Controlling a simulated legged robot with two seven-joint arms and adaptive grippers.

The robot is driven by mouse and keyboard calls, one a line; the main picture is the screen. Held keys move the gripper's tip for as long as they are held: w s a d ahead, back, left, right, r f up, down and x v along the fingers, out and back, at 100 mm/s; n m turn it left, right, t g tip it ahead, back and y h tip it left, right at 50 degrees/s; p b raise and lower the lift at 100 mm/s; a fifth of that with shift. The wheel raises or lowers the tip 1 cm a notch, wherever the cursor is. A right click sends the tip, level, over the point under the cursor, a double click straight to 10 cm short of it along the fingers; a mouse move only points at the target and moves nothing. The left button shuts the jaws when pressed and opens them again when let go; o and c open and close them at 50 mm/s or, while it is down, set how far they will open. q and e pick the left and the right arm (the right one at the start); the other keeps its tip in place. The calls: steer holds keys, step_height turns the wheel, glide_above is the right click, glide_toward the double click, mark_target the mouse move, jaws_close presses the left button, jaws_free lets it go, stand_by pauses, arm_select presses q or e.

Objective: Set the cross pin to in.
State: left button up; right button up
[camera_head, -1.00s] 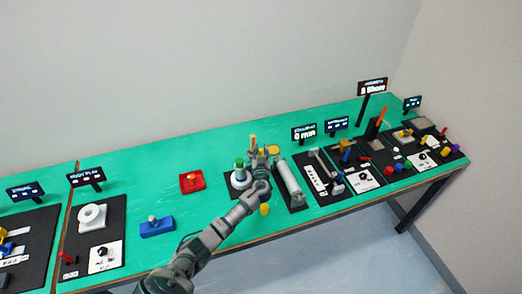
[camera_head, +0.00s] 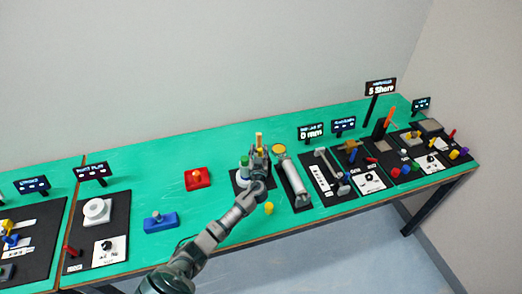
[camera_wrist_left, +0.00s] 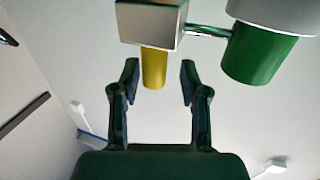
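A device with a white body and green part (camera_head: 243,168) stands on a small black plate near the middle of the table. A tan-yellow peg (camera_head: 259,139) rises just behind my left gripper (camera_head: 259,160), which is close against the device's right side. In the left wrist view, a yellow peg (camera_wrist_left: 153,70) sticks out of a grey block (camera_wrist_left: 150,24). A metal rod (camera_wrist_left: 205,30) joins the block to a green cylinder (camera_wrist_left: 258,52). My left gripper's fingers (camera_wrist_left: 158,82) are apart, one on each side of the peg's end, with gaps visible. I cannot tell which part is the cross pin. My right gripper is out of view.
A grey cylinder (camera_head: 294,184) lies on a black plate just right of my gripper. A yellow knob (camera_head: 268,208) is by the front edge. A red box (camera_head: 197,178) and blue block (camera_head: 160,222) stand left. Several panels with signs crowd the right end.

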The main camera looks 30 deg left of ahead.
arm_select(q)
steer(key=shift+s+d+f, duration=0.1)
steer(key=shift+s+f, duration=0.05)
steer(key=v, duration=1.1)
steer(key=shift+s, duration=0.3)
